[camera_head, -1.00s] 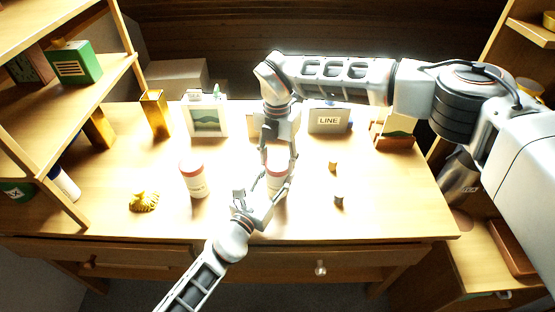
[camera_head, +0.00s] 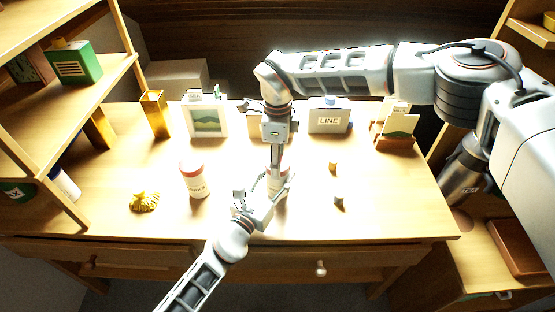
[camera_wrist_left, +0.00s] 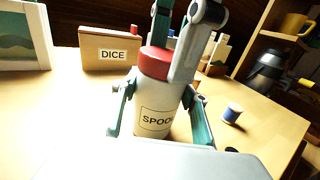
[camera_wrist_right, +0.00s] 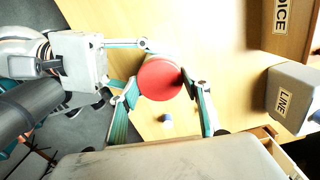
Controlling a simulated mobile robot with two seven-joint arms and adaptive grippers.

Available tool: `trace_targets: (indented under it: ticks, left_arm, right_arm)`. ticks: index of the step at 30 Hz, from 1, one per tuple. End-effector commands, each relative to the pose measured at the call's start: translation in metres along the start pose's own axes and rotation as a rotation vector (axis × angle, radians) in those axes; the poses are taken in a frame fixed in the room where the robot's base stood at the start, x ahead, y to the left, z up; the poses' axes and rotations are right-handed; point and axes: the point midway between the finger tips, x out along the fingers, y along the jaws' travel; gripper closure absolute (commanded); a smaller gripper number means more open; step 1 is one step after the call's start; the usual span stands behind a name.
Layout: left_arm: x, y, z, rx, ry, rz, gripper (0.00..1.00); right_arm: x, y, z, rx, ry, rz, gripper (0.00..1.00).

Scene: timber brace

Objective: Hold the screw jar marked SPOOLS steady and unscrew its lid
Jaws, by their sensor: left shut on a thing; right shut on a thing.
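The white jar marked SPOOLS (camera_wrist_left: 154,121) stands upright on the table, with its red lid (camera_wrist_left: 154,63) on top. In the head view the jar (camera_head: 284,184) is partly hidden by both grippers. My left gripper (camera_head: 268,187) comes in from the front left and is shut around the jar's body, one finger on each side in the left wrist view. My right gripper (camera_wrist_right: 162,92) points down from above and is shut on the lid (camera_wrist_right: 160,78). Whether the lid has turned on the jar cannot be told.
Another red-lidded white jar (camera_head: 195,181) stands to the left, near a gold ornament (camera_head: 144,201). Two small spools (camera_head: 339,200) lie to the right. A LINE box (camera_head: 328,118), a DICE box (camera_wrist_left: 109,52) and a picture (camera_head: 206,118) stand behind. Shelves flank the table.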

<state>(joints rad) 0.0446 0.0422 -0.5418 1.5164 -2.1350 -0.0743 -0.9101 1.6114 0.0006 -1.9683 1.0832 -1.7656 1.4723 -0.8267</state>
Motion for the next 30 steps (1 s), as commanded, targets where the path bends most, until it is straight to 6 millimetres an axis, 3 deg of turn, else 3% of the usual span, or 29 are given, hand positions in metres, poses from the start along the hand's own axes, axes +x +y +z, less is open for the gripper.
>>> trace_targets:
  ticks: [19,24,30]
  left_arm:
    - [0.0000,-0.0002,-0.0003,-0.001,0.001,0.000,1.00]
    - [0.0000,-0.0002,-0.0003,-0.001,0.001,0.000,1.00]
    - [0.0000,-0.0001,-0.0003,-0.001,0.001,0.000,1.00]
  right_arm:
    - [-0.0008,0.0006,0.0000,-1.159,0.000,0.001,0.79]
    - [-0.0006,0.0009,-0.0001,-1.321,-0.001,0.002,0.79]
    - [-0.0004,0.0014,0.0000,-1.317,-0.001,0.003,0.79]
